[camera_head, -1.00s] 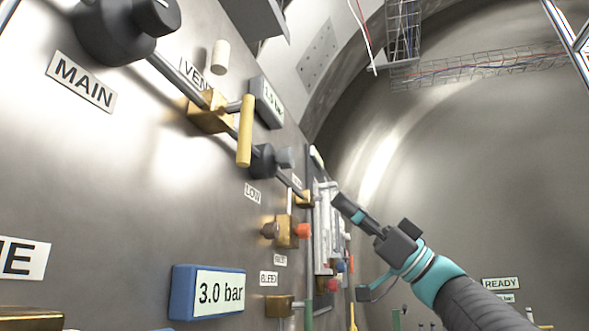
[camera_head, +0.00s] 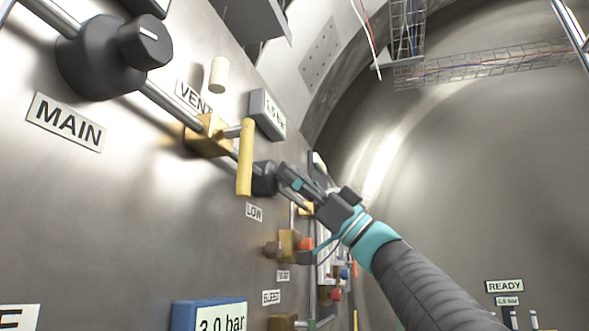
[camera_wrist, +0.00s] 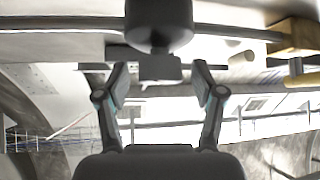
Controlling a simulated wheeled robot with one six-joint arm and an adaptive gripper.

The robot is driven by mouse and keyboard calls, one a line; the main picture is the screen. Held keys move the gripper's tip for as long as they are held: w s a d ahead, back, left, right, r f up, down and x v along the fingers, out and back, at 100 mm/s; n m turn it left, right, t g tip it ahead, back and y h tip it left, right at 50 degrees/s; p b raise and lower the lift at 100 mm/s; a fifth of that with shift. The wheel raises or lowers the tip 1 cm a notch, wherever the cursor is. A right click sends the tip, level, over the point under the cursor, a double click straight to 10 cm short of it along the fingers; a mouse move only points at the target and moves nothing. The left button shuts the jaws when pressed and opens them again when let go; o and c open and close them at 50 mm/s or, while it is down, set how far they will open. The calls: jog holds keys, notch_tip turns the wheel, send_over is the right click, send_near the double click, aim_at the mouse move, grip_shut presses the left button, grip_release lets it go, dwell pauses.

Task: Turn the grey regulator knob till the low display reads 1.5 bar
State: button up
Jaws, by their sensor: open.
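The grey regulator knob (camera_wrist: 160,68) shows at the top middle of the wrist view, in front of its dark round body (camera_wrist: 158,22). My gripper (camera_wrist: 159,78) is open, with one finger on each side of the knob and a gap on both sides. In the head view my gripper (camera_head: 288,178) is at the dark regulator body (camera_head: 263,179) above the LOW label (camera_head: 254,212), and its fingers mostly hide the knob. The grey-framed display (camera_head: 267,114) above is slanted; its digits are too small to read surely.
A yellow lever (camera_head: 245,158) on a brass valve stands left of the regulator. A larger black MAIN knob (camera_head: 143,42) is at upper left. A brass valve with a red part (camera_head: 304,244) sits below my gripper. A blue display (camera_head: 208,316) reads 3.0 bar.

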jog(key=shift+a+r, duration=0.1)
jog(key=shift+c, duration=0.3)
jog(key=c, duration=1.1)
jog(key=shift+b, duration=0.3)
jog(key=shift+b, duration=0.45)
jog(key=o, duration=1.2)
jog(key=shift+c, duration=0.2)
